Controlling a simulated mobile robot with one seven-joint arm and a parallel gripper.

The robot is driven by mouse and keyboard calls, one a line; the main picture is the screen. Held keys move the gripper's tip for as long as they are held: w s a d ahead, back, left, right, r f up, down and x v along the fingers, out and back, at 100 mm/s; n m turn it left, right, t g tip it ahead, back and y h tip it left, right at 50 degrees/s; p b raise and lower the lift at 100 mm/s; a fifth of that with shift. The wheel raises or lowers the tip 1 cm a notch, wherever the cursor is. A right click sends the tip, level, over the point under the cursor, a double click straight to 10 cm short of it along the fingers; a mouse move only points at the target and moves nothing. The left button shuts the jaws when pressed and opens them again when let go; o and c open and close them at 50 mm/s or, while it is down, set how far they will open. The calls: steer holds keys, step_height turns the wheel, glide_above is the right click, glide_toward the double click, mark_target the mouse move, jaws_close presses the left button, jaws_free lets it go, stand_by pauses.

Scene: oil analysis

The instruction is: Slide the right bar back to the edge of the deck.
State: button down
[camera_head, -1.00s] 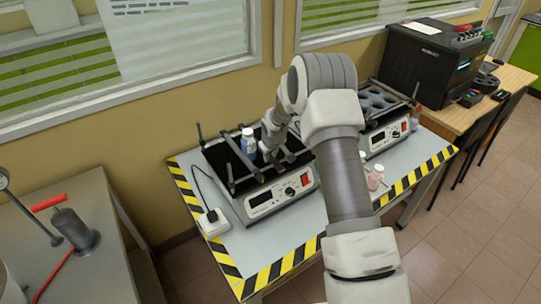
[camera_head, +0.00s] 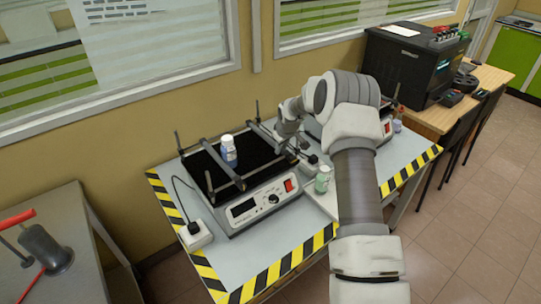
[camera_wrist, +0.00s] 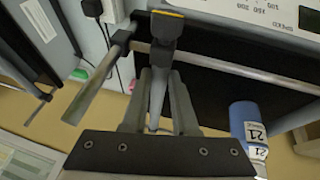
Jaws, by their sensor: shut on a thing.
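The shaker's black deck (camera_head: 262,152) is on the striped table, with dark bars across it. The right bar (camera_head: 272,138) lies along the deck's right side in the head view. My gripper (camera_head: 303,150) is at that side, partly hidden by my arm. In the wrist view my gripper (camera_wrist: 160,75) has its fingers close together around a slim grey bar, just below a dark clamp with a yellow-topped knob. A blue-and-white bottle (camera_head: 229,150) stands upright by the left bar (camera_head: 218,163). The bottle, marked 21 (camera_wrist: 248,130), is apart from my fingers in the wrist view.
A second shaker (camera_head: 387,127) stands to the right, mostly behind my arm. A small greenish bottle (camera_head: 322,180) stands just right of the first shaker. Upright posts rise at the deck's corners.

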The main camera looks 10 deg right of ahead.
steer(key=shift+d, duration=0.15)
steer(key=c, duration=0.7)
jaws_free()
steer(key=shift+b+v, duration=0.7)
steer(key=shift+v, duration=8)
